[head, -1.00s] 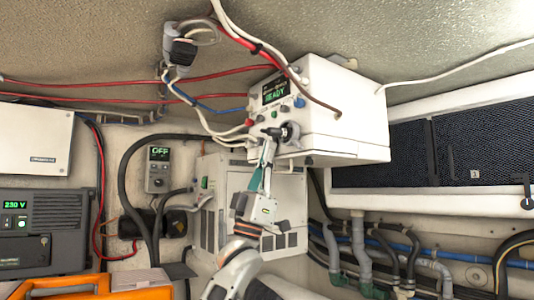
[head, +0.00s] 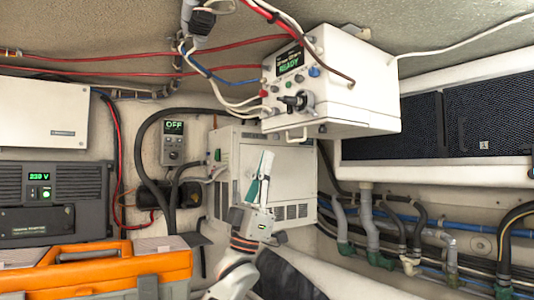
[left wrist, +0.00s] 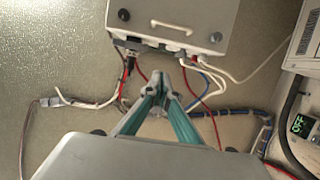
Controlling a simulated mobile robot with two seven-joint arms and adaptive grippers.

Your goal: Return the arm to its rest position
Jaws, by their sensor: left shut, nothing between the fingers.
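My left gripper (head: 260,172) stands upright in the middle of the head view, in front of a grey-white ventilated unit. It is shut and empty, below and apart from the white control box (head: 335,105), whose display reads READY and whose front carries a black rotary knob (head: 296,102). In the left wrist view the closed fingertips (left wrist: 161,75) point towards the underside of a white box (left wrist: 175,22) with cables. My right gripper is not in any view.
The grey-white unit (head: 225,160) stands behind the gripper. A small panel (head: 173,140) reads OFF. An orange toolbox (head: 100,270) sits lower left, below a grey 230 V device (head: 60,205). Hoses (head: 375,235) run along the lower right. Red and white cables (head: 225,50) hang above.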

